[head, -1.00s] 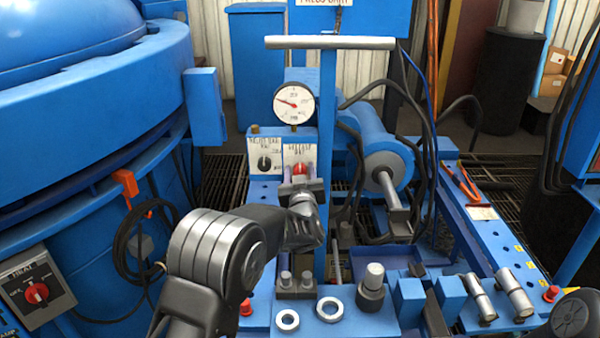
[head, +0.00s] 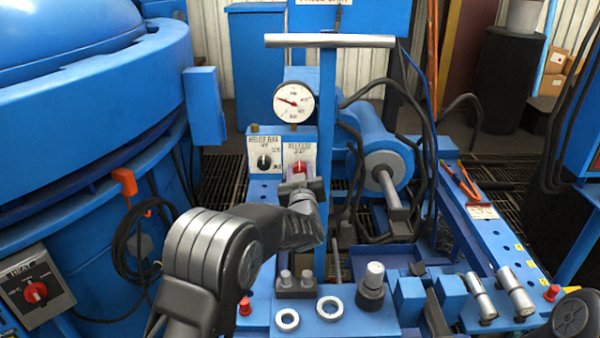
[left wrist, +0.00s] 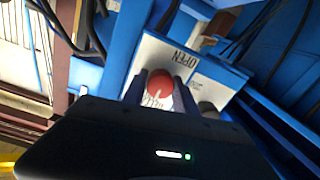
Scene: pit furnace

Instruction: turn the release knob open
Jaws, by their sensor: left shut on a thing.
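The release knob (head: 299,168) is red and sits on a white plate (head: 299,148) below the pressure gauge. In the left wrist view the red knob (left wrist: 160,83) shows between my two fingers, with "OPEN" lettered on the plate beside it. My left gripper (head: 298,180) reaches the plate from below and is shut on the knob. In the head view its fingers hide the knob's lower part. My right gripper is not in view; only a dark part of that arm may show at the lower right.
A black relief knob (head: 264,162) sits on the plate just left of the release knob. A gauge (head: 294,102) is above. A T-handled post (head: 328,150) stands close on the right. Metal rings (head: 329,308) and pegs lie on the blue bench in front.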

